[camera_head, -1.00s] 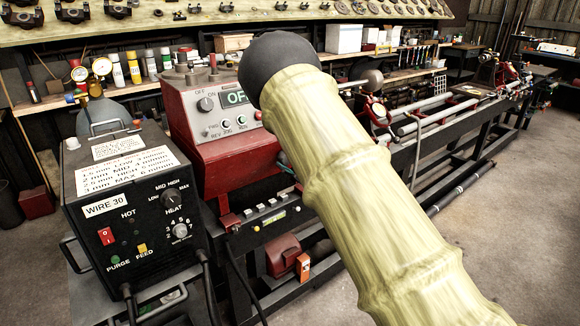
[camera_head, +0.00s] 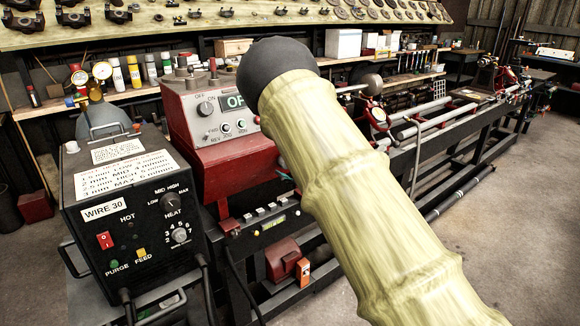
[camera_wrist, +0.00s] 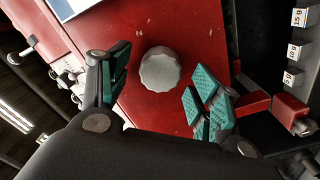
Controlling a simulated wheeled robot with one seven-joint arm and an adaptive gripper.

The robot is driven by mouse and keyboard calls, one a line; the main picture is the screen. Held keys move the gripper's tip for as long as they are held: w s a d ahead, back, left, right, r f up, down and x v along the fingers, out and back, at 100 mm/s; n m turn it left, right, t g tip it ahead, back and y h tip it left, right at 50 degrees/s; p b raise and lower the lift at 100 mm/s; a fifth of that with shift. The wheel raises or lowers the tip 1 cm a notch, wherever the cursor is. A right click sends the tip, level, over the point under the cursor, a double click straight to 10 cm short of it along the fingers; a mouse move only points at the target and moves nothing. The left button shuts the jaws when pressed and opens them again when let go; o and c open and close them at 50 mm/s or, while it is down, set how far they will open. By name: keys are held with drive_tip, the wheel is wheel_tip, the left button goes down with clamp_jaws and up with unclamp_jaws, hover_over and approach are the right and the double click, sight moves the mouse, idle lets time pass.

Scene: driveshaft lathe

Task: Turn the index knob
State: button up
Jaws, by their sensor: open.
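A light grey, scalloped round knob (camera_wrist: 160,69) sits on a red panel (camera_wrist: 150,25) in the wrist view. My gripper (camera_wrist: 157,88) is open, with one green-padded finger to the left of the knob and the other to its lower right. The knob lies between and slightly beyond the fingertips, and I see no contact.
A black welder box (camera_head: 130,215) labelled WIRE 30 stands at the left. The lathe's control box (camera_head: 205,110) is left of my arm. Open floor (camera_head: 500,240) lies to the right.

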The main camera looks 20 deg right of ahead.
drive_tip(key=v, duration=1.2)
idle(0.3)
drive_tip(key=s+f+m+g+h, duration=0.2)
drive_tip(key=s+f+m+g, duration=0.1)
drive_tip(key=s+f, duration=0.55)
drive_tip(key=s+a+f+m+g+h, duration=0.1)
drive_tip(key=s+f+m+g+h, duration=0.3)
drive_tip(key=f, duration=0.8)
drive_tip(key=s+f+m+g, duration=0.1)
drive_tip(key=s+f+m, duration=0.1)
drive_tip(key=s+f, duration=0.7)
drive_tip(key=s+a+f+m+g, duration=0.2)
drive_tip(key=s+f+g, duration=0.1)
drive_tip(key=s, duration=0.7)
drive_tip(key=s+a+f+m+g, duration=0.1)
drive_tip(key=s+a+f+g, duration=0.2)
drive_tip(key=s, duration=0.6)
drive_tip(key=s+a+f+m+g+p, duration=0.1)
drive_tip(key=s+a+f+m+g, duration=0.1)
drive_tip(key=s, duration=0.8)
wheel_tip(320, 180, down, 2)
drive_tip(key=shift+s+a+f+m+g, duration=0.2)
drive_tip(key=shift+s+a+m+g, duration=0.15)
drive_tip(key=shift+g, duration=0.15)
drive_tip(key=shift+c, duration=0.3)
